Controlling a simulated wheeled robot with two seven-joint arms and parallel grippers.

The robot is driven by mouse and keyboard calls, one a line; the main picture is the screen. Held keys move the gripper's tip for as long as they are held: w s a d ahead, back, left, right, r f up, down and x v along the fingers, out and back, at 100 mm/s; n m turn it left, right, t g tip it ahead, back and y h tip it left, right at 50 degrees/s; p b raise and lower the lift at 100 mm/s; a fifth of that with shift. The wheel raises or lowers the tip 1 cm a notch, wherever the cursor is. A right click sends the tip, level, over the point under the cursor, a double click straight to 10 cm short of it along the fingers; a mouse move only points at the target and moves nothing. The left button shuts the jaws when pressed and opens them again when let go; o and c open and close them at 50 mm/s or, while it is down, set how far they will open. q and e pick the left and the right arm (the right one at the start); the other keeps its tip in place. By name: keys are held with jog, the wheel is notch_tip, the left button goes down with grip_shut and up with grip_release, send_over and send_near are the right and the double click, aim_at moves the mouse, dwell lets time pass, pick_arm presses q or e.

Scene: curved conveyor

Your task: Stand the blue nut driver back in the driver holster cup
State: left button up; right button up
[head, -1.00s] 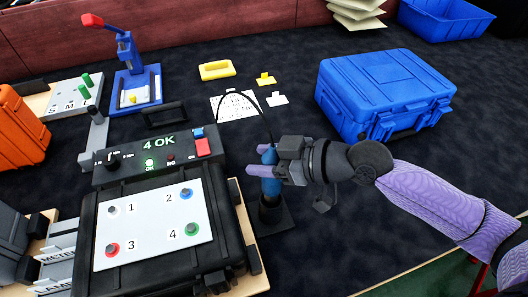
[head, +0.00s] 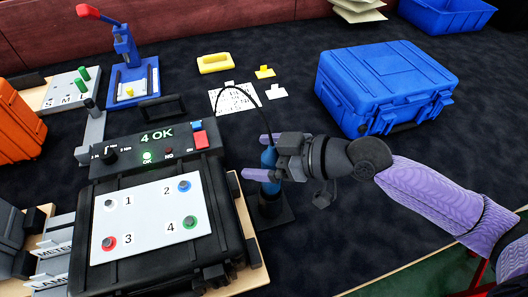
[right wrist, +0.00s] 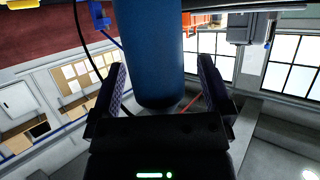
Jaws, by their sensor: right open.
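The blue nut driver (head: 268,158) stands about upright with its lower end in the black holster cup (head: 268,207), right of the control box. A thin black cable arcs from its top. My right gripper (head: 259,156) is open around the driver's blue body, one finger on each side. In the right wrist view the blue body (right wrist: 148,50) stands between the spread fingers, with a gap beside the right finger. The driver's tip is hidden inside the cup. My left gripper is not in view.
The control box (head: 150,148) reads "4 OK" with a green light, above a white plate (head: 150,215) with numbered coloured spots. A blue case (head: 385,85) stands behind my right arm. Yellow and white pieces lie behind the driver. The dark mat to the right is clear.

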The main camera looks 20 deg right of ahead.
jog(key=p+v, duration=0.1)
jog(key=v, duration=0.7)
jog(key=shift+s+d+r+p, duration=0.1)
jog(key=shift+s+r+p, duration=0.05)
jog(key=shift+r+p, duration=0.2)
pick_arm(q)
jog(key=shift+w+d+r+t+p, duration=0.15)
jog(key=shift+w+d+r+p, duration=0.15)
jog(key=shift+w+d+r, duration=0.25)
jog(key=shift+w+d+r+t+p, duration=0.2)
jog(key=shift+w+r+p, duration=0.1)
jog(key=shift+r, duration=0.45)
pick_arm(e)
jog(key=shift+s+d, duration=0.4)
jog(key=shift+d, duration=0.2)
